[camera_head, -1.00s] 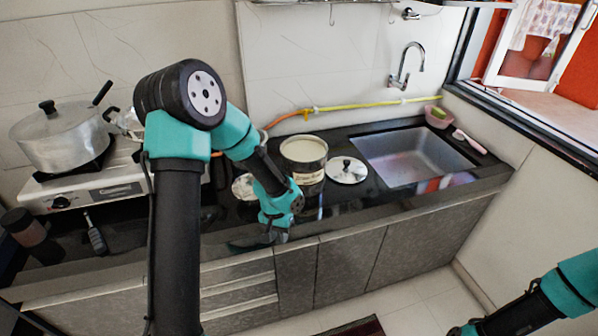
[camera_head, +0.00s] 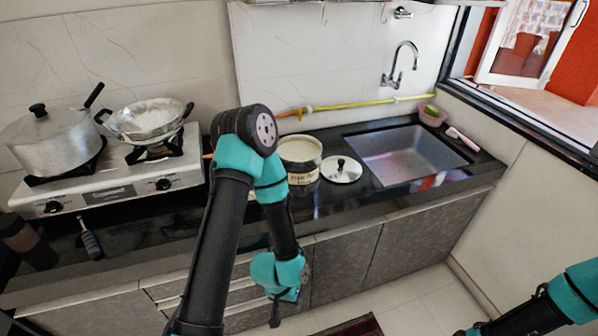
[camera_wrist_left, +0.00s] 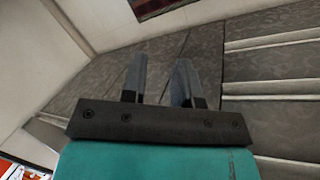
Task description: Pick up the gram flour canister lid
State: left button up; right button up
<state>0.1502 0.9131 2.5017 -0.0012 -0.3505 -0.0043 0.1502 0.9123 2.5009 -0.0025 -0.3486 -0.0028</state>
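A round silver lid with a black knob (camera_head: 341,170) lies flat on the dark counter between the canister and the sink. The canister (camera_head: 302,160) is open, pale inside, with a label too small to read surely. My left gripper (camera_head: 283,312) is low in front of the cabinet fronts, below the counter edge and well away from the lid. In the left wrist view its two fingers (camera_wrist_left: 160,82) are apart with nothing between them. A second lid by the canister's left side is mostly hidden by my left arm. My right gripper is out of view.
A sink (camera_head: 410,155) lies right of the lid. A stove (camera_head: 110,185) with a lidded pot (camera_head: 55,145) and a pan (camera_head: 146,120) stands at left. A yellow and orange hose (camera_head: 360,104) runs along the wall. The counter edge lies above my left gripper.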

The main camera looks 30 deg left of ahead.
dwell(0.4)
pick_arm(q)
jog(key=o, duration=0.6)
jog(key=shift+o, duration=0.2)
